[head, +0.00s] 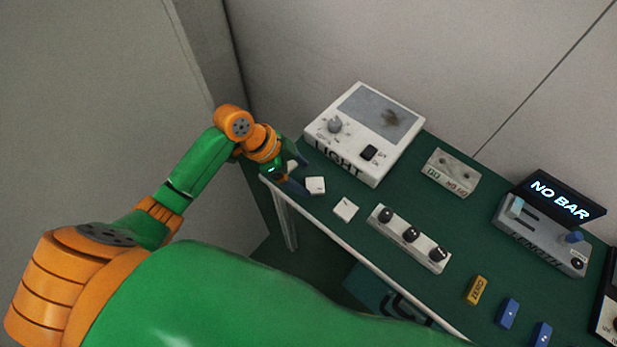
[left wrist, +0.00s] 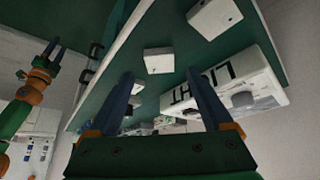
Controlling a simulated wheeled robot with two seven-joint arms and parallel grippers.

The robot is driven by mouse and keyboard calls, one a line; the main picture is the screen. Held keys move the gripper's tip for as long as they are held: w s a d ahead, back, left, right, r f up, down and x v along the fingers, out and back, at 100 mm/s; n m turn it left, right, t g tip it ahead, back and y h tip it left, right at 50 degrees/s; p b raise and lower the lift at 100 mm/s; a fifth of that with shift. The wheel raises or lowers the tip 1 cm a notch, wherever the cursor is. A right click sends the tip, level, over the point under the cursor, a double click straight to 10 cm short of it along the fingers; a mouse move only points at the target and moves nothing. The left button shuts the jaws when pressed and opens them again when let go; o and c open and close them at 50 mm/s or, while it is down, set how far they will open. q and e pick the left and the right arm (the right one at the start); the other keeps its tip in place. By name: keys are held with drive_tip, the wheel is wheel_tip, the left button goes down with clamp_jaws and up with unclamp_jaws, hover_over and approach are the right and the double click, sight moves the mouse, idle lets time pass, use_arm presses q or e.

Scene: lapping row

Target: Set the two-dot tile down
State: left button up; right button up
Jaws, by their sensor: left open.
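Three white tiles lie at the left end of the green table. The tile closest to my left gripper shows partly in the head view (head: 291,165) and large at the top of the left wrist view (left wrist: 213,18), with small dark dots, seemingly two. A second tile (head: 315,186) lies beside it and shows plain in the left wrist view (left wrist: 158,61). A third tile (head: 345,209) lies further right. My left gripper (head: 286,179) is open at the table's edge, with nothing between its fingers (left wrist: 165,88). My right gripper (left wrist: 53,47) shows small in the left wrist view, its opening unclear.
A white LIGHT box (head: 339,150) stands just behind the tiles. A strip with black knobs (head: 410,236), a small two-hole block (head: 451,172), a NO BAR display unit (head: 545,222), a yellow block (head: 477,290) and blue blocks (head: 508,313) are to the right.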

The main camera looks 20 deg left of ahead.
use_arm(q)
drive_tip(key=v, duration=0.8)
drive_tip(key=shift+s, duration=0.1)
